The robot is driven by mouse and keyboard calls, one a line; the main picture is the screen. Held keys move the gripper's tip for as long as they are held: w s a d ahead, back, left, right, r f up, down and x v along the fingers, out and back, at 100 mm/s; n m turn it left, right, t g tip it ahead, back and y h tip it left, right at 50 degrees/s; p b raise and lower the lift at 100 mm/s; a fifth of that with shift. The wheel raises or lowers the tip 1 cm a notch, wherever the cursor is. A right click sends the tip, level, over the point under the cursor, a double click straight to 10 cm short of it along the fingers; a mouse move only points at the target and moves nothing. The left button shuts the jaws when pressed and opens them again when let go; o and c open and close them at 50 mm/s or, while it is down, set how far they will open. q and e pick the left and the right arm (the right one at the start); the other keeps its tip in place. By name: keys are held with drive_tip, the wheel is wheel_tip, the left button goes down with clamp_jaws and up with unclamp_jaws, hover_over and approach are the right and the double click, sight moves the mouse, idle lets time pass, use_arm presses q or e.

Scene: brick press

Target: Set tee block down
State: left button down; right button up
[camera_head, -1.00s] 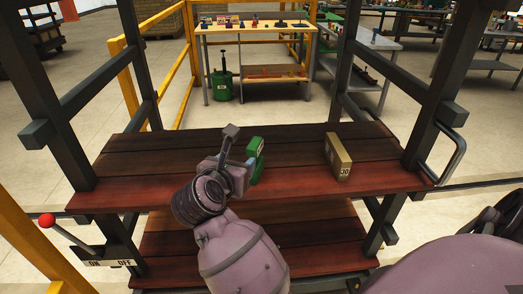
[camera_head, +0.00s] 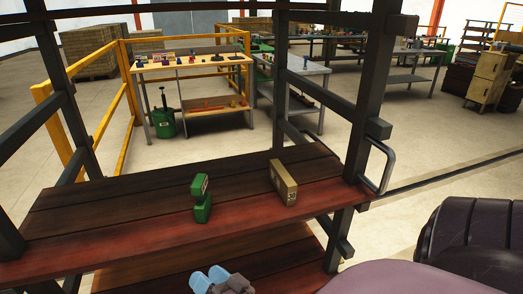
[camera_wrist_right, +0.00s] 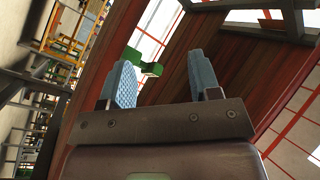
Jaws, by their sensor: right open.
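The green tee block (camera_head: 202,199) stands upright on the upper plank shelf (camera_head: 110,213), near its front edge. It also shows in the right wrist view (camera_wrist_right: 144,63), beyond the fingertips. My right gripper (camera_head: 213,279) is low at the bottom edge of the head view, in front of the shelf and apart from the block. In the right wrist view my right gripper (camera_wrist_right: 161,75) has its two blue fingers spread, with nothing between them. My left gripper is not in view.
A tan box (camera_head: 284,183) stands on the same shelf, right of the green block. Dark posts frame the shelf, and a metal handle (camera_head: 383,166) is on the right post. A lower shelf (camera_head: 185,273) lies beneath. The upper shelf left of the block is bare.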

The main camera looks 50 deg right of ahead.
drive_tip(key=s+d+f+n+g, duration=0.3)
drive_tip(key=s+f+n+g, duration=0.5)
drive_tip(key=s+f, duration=0.4)
wheel_tip(320, 180, down, 2)
drive_tip(key=shift+d+f+n+h, duration=0.25)
drive_tip(key=shift+d+n+h, duration=0.05)
drive_tip(key=shift+d, duration=0.1)
drive_tip(key=shift+w, duration=0.1)
idle(2.3)
